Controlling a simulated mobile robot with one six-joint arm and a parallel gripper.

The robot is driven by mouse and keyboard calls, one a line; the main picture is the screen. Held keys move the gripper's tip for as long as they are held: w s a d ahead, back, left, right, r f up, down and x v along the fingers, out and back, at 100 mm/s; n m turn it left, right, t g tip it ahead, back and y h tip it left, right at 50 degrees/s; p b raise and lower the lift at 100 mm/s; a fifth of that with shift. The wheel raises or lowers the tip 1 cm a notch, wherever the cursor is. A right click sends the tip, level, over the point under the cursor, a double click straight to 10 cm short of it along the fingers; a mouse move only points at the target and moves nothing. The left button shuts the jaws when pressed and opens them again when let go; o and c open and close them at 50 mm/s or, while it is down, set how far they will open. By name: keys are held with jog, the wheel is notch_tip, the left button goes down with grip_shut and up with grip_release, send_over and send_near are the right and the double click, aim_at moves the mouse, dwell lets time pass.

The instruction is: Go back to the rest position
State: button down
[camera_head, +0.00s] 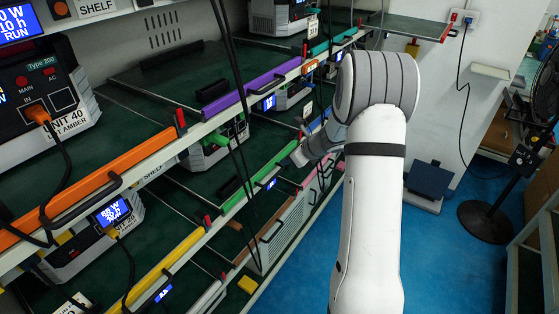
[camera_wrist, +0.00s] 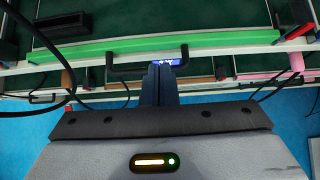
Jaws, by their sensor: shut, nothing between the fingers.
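My gripper (camera_wrist: 160,70) points at the rack in the wrist view, with its two dark fingers pressed together and nothing between them. Its tips are at the black handle (camera_wrist: 112,68) of a tray with a green front bar (camera_wrist: 150,43); I cannot tell whether they touch it. In the head view my gripper (camera_head: 292,158) is small and partly hidden by my arm, close to the right end of the green bar (camera_head: 260,173). The arm reaches forward and bends left toward the rack.
The rack on the left holds trays with orange (camera_head: 90,192), purple (camera_head: 250,86) and yellow (camera_head: 172,262) bars, and units with hanging cables. A fan (camera_head: 488,220) and a blue-topped scale (camera_head: 430,180) stand at right.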

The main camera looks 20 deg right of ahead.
jog(key=v, duration=0.3)
jog(key=shift+s+d+p, duration=0.1)
jog(key=shift+s+p, duration=0.15)
jog(key=shift+p, duration=0.1)
jog(key=s+a+r+n+g+h, duration=0.1)
jog(key=s+a+r+n+g, duration=0.1)
jog(key=s+a+r+n, duration=0.45)
jog(key=s+a+r+n+g, duration=0.1)
jog(key=s+a+r+n, duration=0.35)
jog(key=s+n, duration=0.45)
jog(key=s+r+n+h, duration=0.1)
jog(key=s+n+h, duration=0.1)
jog(key=s+n, duration=0.4)
jog(key=s+d+r+n+h, duration=0.1)
jog(key=s+n, duration=0.5)
jog(key=s, duration=0.6)
jog(key=shift+s+d+r+g+h, duration=0.25)
jog(key=shift+d+r+g+h, duration=0.1)
jog(key=shift+r+h, duration=0.55)
